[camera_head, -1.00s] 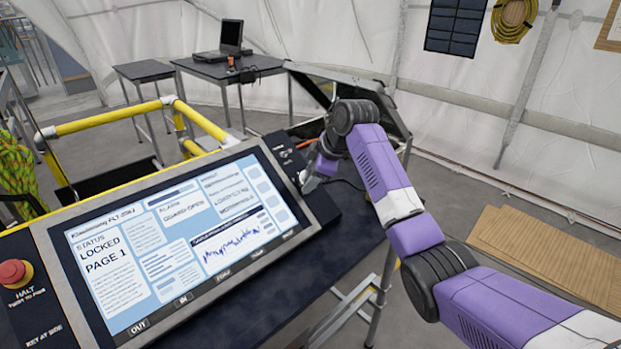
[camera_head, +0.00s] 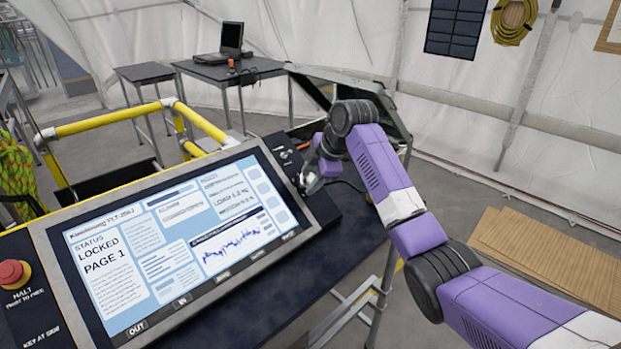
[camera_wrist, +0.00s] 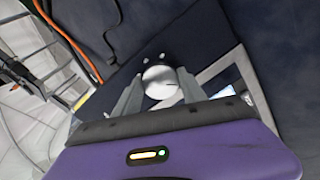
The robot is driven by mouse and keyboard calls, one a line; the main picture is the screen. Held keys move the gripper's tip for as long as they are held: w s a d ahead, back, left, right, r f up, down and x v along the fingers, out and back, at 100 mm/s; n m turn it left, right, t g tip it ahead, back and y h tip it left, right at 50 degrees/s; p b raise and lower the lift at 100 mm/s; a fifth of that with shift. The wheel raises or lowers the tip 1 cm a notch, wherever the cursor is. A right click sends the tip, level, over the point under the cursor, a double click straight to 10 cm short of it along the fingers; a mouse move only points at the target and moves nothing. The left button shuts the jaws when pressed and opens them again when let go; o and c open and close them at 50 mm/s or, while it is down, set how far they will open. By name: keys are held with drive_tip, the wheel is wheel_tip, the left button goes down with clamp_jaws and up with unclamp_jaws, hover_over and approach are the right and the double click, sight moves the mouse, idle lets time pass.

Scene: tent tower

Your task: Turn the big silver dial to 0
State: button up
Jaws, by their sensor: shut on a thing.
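The big silver dial (camera_wrist: 160,82) shows in the wrist view as a round silver knob on the dark side panel of the console. My gripper (camera_wrist: 158,88) has one finger on each side of the dial and is shut on it. A dark line marks the dial's face; I cannot read which number it points to.
The console screen (camera_head: 180,235) reads "STATUS LOCKED PAGE 1". A red stop button (camera_head: 13,272) is at the left. Yellow rails (camera_head: 110,122) stand behind the console. An orange cable (camera_wrist: 72,42) and a black cable run near the panel. A laptop table (camera_head: 230,70) stands farther back.

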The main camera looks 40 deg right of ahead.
drive_tip(key=o, duration=1.4)
drive_tip(key=shift+c, duration=0.2)
drive_tip(key=b+v, duration=0.1)
drive_tip(key=v, duration=0.7)
drive_tip(key=shift+f, duration=0.1)
